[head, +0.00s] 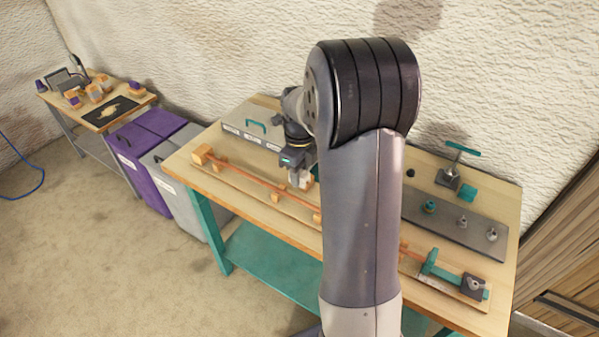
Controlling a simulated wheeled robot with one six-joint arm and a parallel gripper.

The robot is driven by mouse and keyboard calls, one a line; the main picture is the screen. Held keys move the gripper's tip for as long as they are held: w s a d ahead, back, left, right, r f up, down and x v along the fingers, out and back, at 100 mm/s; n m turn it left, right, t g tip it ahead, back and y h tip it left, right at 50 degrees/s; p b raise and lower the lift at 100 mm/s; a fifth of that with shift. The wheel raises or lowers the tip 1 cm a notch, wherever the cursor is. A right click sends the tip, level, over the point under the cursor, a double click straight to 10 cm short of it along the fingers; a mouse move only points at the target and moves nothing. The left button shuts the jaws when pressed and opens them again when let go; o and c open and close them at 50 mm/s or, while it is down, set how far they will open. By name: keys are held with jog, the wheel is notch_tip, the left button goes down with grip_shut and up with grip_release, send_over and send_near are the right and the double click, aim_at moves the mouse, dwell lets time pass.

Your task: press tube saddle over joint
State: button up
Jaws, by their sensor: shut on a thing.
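A thin reddish lath (250,177) runs along a long wooden board on the workbench, held at wooden blocks. My arm hides its middle, and it shows again on the right towards a teal clamp (429,262). My gripper (298,182) points down over the lath, left of my upright arm link. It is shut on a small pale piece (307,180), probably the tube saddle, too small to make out. I cannot tell whether the piece touches the lath. I cannot make out the joint.
A grey plate (455,217) with several small fittings lies at the bench's right, with a teal-handled press tool (451,176) behind it. A pale box (255,122) stands at the back left. Purple (140,150) and grey bins (178,178) and a side table stand left.

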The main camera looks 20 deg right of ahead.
aim_at(299, 199)
jog(key=shift+f+b, duration=2.45)
jog(key=shift+f, duration=0.85)
jog(key=shift+f+b, duration=0.8)
jog(key=shift+f, duration=0.45)
jog(key=o, duration=1.2)
jog(key=shift+c, duration=0.2)
jog(key=shift+r+p, duration=2.75)
jog(key=shift+r, duration=0.85)
jog(key=shift+f, duration=0.15)
